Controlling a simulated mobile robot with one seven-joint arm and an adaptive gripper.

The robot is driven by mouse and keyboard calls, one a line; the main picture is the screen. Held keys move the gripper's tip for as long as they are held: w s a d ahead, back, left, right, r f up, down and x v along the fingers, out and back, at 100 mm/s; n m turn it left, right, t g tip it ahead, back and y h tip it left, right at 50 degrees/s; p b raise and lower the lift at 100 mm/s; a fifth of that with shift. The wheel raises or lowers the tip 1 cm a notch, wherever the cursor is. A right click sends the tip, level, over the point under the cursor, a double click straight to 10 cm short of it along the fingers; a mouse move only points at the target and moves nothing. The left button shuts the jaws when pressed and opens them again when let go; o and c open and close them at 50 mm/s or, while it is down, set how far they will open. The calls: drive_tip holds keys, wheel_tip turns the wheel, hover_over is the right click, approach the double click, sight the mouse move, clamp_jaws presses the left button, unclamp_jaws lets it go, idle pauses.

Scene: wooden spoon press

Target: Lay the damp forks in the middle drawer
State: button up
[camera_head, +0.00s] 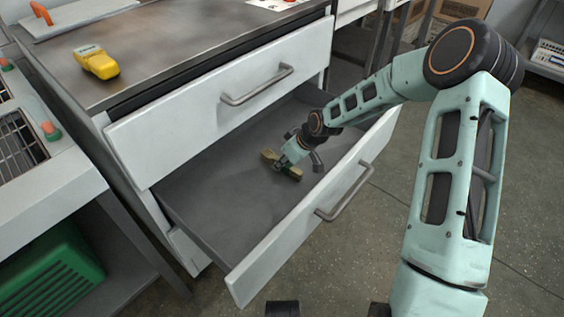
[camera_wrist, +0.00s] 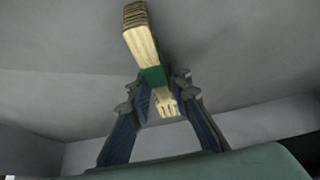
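The middle drawer (camera_head: 215,195) is pulled open below a closed top drawer (camera_head: 225,100), and its grey floor is mostly bare. A bundle of wooden forks (camera_head: 270,156) with a green band is low inside it, around the middle. My gripper (camera_head: 282,168) reaches down into the drawer at the bundle. In the wrist view the fork bundle (camera_wrist: 142,42) lies between my fingers (camera_wrist: 159,90), which close on its sides near the green band, tines toward me. I cannot tell whether the bundle touches the drawer floor.
A yellow object (camera_head: 97,62) lies on the metal worktop (camera_head: 160,45). The drawer front (camera_head: 300,225) with its bar handle stands close beside my arm. A green crate (camera_head: 50,275) is at lower left. Free drawer floor surrounds the bundle.

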drive_tip(key=shift+o, duration=0.9)
drive_tip(key=shift+r, duration=0.25)
drive_tip(key=p+v, duration=0.4)
drive_tip(key=v, duration=0.8)
drive_tip(key=shift+s, duration=0.1)
